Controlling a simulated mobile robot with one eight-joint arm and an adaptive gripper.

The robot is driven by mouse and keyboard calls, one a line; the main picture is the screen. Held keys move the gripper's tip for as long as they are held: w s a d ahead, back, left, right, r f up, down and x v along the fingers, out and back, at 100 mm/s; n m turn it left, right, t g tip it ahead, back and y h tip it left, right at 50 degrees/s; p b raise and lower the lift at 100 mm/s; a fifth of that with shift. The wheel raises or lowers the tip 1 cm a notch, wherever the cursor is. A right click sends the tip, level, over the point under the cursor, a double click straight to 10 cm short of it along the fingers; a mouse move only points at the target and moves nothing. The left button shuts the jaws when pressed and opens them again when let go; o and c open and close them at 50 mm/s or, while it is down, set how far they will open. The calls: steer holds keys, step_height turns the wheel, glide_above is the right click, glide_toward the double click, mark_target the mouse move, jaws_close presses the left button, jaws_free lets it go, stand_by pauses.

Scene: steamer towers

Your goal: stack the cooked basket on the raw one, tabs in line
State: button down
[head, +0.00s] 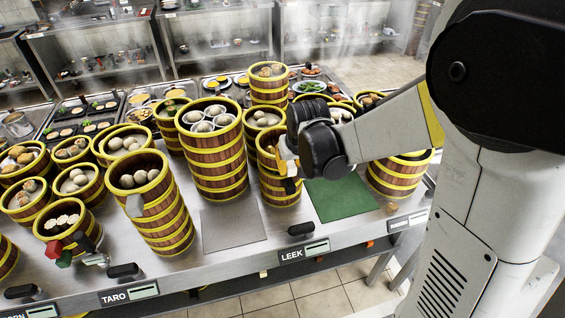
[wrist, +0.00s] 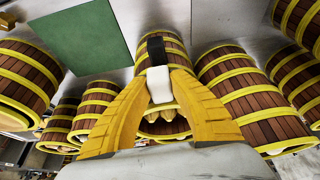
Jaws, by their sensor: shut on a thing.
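My gripper (head: 292,162) is shut on the white tab (wrist: 159,88) of a brown basket with yellow bands (head: 268,147). Its yellow fingers close around the tab in the wrist view. Pale, pointed buns (wrist: 165,127) show inside the basket. It is at the top of a short tower (head: 277,187) between the grey mat and the green mat. A black tab (wrist: 155,48) shows lower on this tower, roughly in line with the white one. I cannot tell whether the held basket rests fully on the one below. Nothing visible says which basket is cooked or raw.
Taller towers stand close by on the left (head: 215,160) and front left (head: 155,215); another stands at the right (head: 395,178). A grey mat (head: 232,228) and a green mat (head: 342,198) are bare. Labels TARO and LEEK mark the counter's front edge. Steam rises behind.

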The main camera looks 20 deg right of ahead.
steer(key=shift+f+b, duration=1.1)
steer(key=shift+f, duration=0.15)
stand_by(0.5)
steer(key=c, duration=1.2)
jaws_free()
steer(key=v, duration=1.2)
